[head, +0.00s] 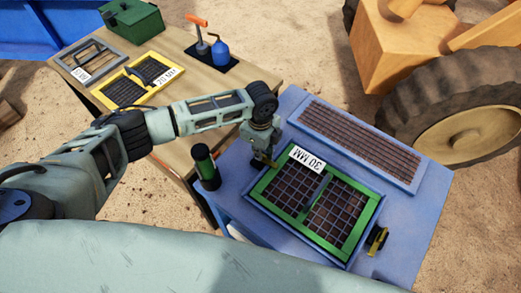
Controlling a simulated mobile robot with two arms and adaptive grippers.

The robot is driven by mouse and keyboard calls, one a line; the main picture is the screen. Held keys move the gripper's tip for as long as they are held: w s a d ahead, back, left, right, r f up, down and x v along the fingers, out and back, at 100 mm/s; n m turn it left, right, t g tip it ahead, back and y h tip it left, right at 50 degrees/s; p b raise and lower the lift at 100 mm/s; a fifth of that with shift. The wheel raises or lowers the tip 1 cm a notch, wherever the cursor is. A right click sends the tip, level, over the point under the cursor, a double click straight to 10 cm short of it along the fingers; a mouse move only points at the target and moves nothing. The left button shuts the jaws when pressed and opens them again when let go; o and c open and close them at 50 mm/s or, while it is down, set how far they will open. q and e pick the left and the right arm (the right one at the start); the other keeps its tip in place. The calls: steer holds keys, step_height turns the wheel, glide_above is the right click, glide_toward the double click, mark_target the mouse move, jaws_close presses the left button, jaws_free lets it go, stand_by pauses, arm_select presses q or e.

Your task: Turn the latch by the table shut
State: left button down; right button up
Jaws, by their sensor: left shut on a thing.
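My left gripper (262,158) reaches down onto the blue machine top (240,165), at the upper left edge of a green-framed screen (256,190) labelled 30 MM. It is shut on a small yellowish part there, the latch on the side by the table (205,78). The gripper hides most of this latch, so its angle is unclear. A second latch (377,240), yellow and black, stands at the opposite right edge of the green screen. My right gripper is out of view.
The wooden table holds a yellow screen (105,92), a grey screen (92,48), a green box (132,20) and a blue oil can (220,52). A large tyre (405,100) stands right.

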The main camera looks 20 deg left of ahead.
arm_select(q)
steer(key=shift+m, duration=0.6)
steer(key=c, duration=1.9)
jaws_free()
steer(key=shift+o, duration=0.2)
steer(key=shift+r, duration=0.1)
step_height(320, 180, up, 12)
